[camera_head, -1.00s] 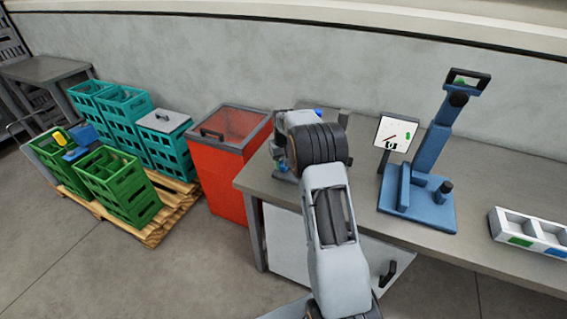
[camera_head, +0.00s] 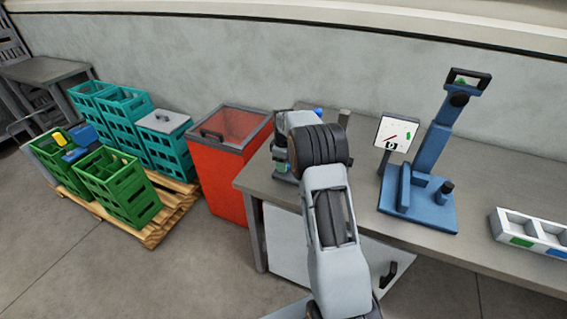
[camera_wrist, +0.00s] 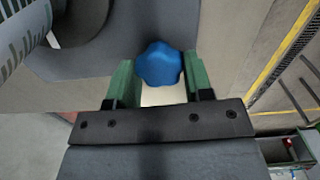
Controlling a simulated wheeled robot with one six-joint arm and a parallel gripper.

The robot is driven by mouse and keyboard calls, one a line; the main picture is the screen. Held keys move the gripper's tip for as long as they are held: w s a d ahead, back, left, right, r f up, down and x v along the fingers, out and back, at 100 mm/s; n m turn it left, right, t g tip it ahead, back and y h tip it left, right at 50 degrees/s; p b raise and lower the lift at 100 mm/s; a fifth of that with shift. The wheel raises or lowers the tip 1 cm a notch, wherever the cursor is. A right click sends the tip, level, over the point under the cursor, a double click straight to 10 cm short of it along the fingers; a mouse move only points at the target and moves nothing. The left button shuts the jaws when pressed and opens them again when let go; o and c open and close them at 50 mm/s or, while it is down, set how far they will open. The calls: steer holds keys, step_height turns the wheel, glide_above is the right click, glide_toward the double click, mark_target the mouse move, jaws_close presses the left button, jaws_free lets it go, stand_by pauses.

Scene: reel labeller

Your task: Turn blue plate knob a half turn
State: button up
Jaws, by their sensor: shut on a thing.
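The blue plate knob (camera_wrist: 158,64) has a rounded, lobed rim and shows in the middle of the wrist view. My gripper (camera_wrist: 158,72) has green fingers, one on each side of the knob, and is shut on it. The knob sits in front of a grey surface, with a pale patch just below it. In the head view my arm's wrist covers most of the machine at the left end of the bench. A small blue spot (camera_head: 317,112) shows behind the wrist there; I cannot tell whether it is the knob.
The grey bench (camera_head: 470,245) carries a blue stand (camera_head: 430,210), a small display panel (camera_head: 395,133) and a white divided tray (camera_head: 535,235) to the right. A red bin (camera_head: 222,165) stands left of the bench. Green and teal crates (camera_head: 117,190) sit on a pallet further left.

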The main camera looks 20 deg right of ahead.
steer(key=shift+n, duration=1.5)
steer(key=o, duration=0.9)
steer(key=shift+r, duration=0.1)
step_height(320, 180, up, 14)
steer(key=shift+f, duration=0.15)
